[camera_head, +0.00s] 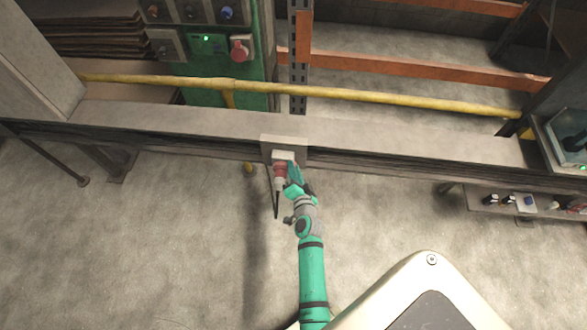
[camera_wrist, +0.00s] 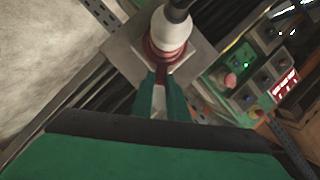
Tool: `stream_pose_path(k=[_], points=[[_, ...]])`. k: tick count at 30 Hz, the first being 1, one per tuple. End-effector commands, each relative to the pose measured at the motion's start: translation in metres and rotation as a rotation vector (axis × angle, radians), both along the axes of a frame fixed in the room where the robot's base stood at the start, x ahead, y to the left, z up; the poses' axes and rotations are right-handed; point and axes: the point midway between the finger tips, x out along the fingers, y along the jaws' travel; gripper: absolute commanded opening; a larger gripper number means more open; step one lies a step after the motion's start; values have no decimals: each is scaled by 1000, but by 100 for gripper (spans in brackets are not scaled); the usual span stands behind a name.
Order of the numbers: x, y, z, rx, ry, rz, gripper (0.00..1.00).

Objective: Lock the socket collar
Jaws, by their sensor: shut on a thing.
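The red socket collar (camera_head: 280,169) is on a socket on a grey plate (camera_head: 298,144) fixed to the long beam. In the wrist view the red collar (camera_wrist: 150,52) rings the base of a white plug (camera_wrist: 169,34) with a black cable end (camera_wrist: 178,9). My gripper (camera_head: 292,174) is at the right side of the collar in the head view. In the wrist view its green fingertips (camera_wrist: 162,82) are close together on a red part of the collar's near edge. The fingers hide part of the collar, and its exact turn angle cannot be told.
A yellow pipe (camera_head: 330,93) runs above the beam (camera_head: 400,142). A green panel (camera_head: 207,65) with a red socket stands behind at the left. A low shelf (camera_head: 520,207) with small items is at the right. The floor left of my arm is clear.

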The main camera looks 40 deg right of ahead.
Motion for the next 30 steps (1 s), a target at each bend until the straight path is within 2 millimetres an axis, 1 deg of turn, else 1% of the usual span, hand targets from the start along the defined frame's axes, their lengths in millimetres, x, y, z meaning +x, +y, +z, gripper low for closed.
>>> stream_pose_path(k=[10, 11, 12, 13, 23, 26, 30], points=[[0, 0, -2, 9, -4, 0, 0], [-1, 0, -2, 9, -4, 0, 16], [-1, 0, -2, 9, -4, 0, 26], [-1, 0, -2, 9, -4, 0, 33], [-2, 0, -1, 7, -4, -1, 33], [-8, 2, 1, 6, -5, -2, 33], [-25, 9, 5, 6, -3, -2, 33]])
